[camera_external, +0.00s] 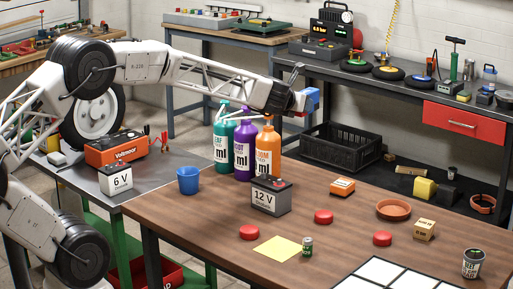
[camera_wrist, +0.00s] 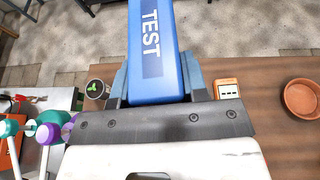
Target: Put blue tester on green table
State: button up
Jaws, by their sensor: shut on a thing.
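The blue tester (camera_wrist: 152,50), a blue block marked TEST, is in my gripper (camera_wrist: 155,85) in the wrist view, with a finger on each side. In the external view, my gripper (camera_external: 303,100) is up above the brown wooden table, behind and right of the bottles, and the blue tester (camera_external: 313,97) shows at its tip. The table with green legs (camera_external: 75,180) and a grey top stands at the left, well away from my gripper.
The green-legged table carries a 6 V battery (camera_external: 116,179) and an orange charger (camera_external: 116,148); its front part looks bare. Tall teal (camera_external: 221,146), purple (camera_external: 242,150) and orange (camera_external: 267,152) bottles, a blue cup (camera_external: 188,180) and a 12 V battery (camera_external: 270,197) stand on the wooden table.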

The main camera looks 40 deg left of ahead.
aim_at(301, 91)
jog(key=shift+w+a+r+m+h, duration=0.3)
jog(key=shift+w+a+r+h, duration=0.1)
jog(key=shift+w+r+h, duration=0.15)
jog(key=shift+w+a, duration=0.1)
jog(key=shift+w+a+r+m, duration=0.2)
jog(key=shift+w+r+m, duration=0.05)
jog(key=shift+r+m, duration=0.1)
jog(key=shift+r, duration=0.15)
dwell(0.5)
